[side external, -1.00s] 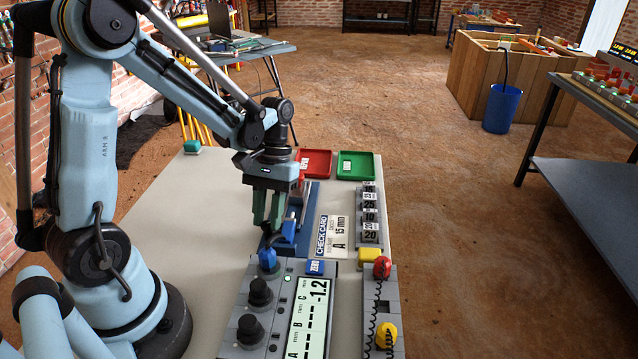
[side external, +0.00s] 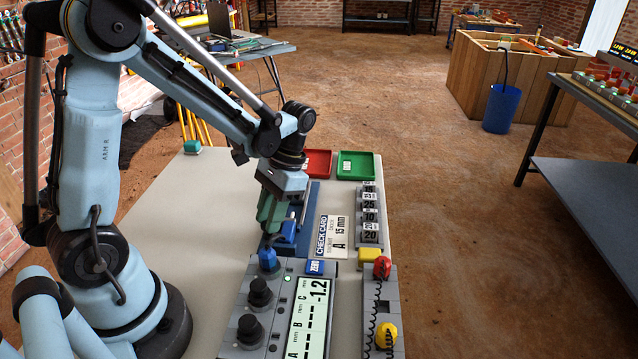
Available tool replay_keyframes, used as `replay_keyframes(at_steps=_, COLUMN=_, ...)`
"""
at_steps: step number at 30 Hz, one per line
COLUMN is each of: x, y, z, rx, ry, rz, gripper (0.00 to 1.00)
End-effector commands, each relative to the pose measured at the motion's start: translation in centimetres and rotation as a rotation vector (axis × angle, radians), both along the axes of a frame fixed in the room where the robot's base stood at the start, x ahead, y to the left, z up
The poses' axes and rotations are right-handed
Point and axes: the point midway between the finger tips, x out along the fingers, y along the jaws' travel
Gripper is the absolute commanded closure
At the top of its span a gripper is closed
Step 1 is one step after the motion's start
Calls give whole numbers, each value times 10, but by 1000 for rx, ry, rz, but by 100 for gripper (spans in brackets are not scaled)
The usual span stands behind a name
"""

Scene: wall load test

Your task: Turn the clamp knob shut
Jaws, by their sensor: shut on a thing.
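My gripper (side external: 270,222), with green fingers, points down at the blue fixture (side external: 303,234) on the bench and is tilted a little. It is shut on the clamp knob at the fixture's left side. The knob itself is hidden by the fingers, so its angle and how tight the clamp is cannot be seen. A blue slide or upright of the fixture shows just right of the fingers.
A check card (side external: 332,236), a row of blocks (side external: 369,214), and red and green trays (side external: 356,165) lie right and behind. Bench left is clear.

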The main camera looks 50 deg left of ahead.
Motion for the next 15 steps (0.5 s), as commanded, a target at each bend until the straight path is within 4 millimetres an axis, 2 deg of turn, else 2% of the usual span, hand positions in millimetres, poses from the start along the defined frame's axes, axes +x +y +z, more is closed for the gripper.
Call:
replay_keyframes(at_steps=12, x=1, y=0, z=0, rx=2, ry=-4, rz=-6, gripper=100)
replay_keyframes(at_steps=13, x=1, y=0, z=0, rx=2, ry=-4, rz=-6, gripper=68)
replay_keyframes(at_steps=15, x=1, y=0, z=0, rx=1, ry=-4, rz=-6, gripper=62)
